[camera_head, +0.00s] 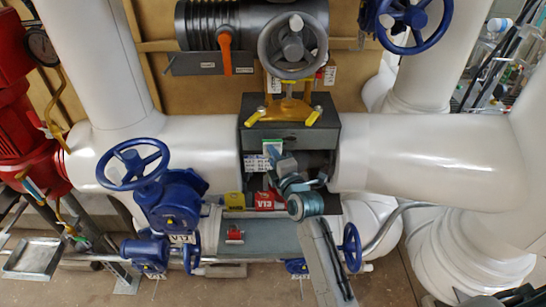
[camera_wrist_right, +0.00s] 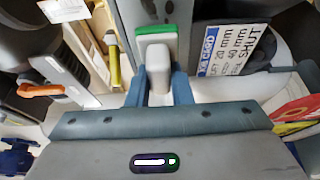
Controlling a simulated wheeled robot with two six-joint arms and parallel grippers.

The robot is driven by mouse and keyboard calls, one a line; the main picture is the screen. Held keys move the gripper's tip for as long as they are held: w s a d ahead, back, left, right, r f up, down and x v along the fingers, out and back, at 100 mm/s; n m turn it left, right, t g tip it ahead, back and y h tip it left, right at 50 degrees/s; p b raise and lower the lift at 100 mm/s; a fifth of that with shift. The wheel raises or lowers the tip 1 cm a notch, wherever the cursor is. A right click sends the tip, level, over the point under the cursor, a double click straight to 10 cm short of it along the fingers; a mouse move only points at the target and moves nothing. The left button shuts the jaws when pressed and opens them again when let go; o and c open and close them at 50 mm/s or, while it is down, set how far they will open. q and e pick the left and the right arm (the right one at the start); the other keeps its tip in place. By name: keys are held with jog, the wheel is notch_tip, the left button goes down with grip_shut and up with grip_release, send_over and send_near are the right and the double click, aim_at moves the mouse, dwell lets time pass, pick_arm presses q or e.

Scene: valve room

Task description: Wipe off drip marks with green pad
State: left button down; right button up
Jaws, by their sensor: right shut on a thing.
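The green pad (camera_wrist_right: 156,32) has a pale block handle (camera_wrist_right: 158,68). My right gripper (camera_wrist_right: 158,88) is shut on this handle, one blue-grey finger on each side. The pad points away from the gripper, close to a grey panel (camera_wrist_right: 125,12); I cannot tell whether they touch. In the head view my right gripper (camera_head: 281,163) reaches into the open front of a dark grey cabinet (camera_head: 249,137), and a small bit of green shows at its tip. I cannot make out any drip marks. My left gripper is not in view.
Inside the cabinet are a printed card (camera_head: 256,164) and a red packet (camera_head: 268,201). A yellow box (camera_head: 234,200) stands at its left. White pipes (camera_head: 430,150) flank it. A blue handwheel (camera_head: 133,165) stands left, a grey one (camera_head: 292,45) above. A red item (camera_head: 234,235) lies below.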

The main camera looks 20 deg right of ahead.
jog(key=shift+w+d+b, duration=0.25)
jog(key=shift+w+b, duration=0.2)
jog(key=shift+w, duration=0.5)
dwell(0.3)
jog(key=shift+d, duration=0.1)
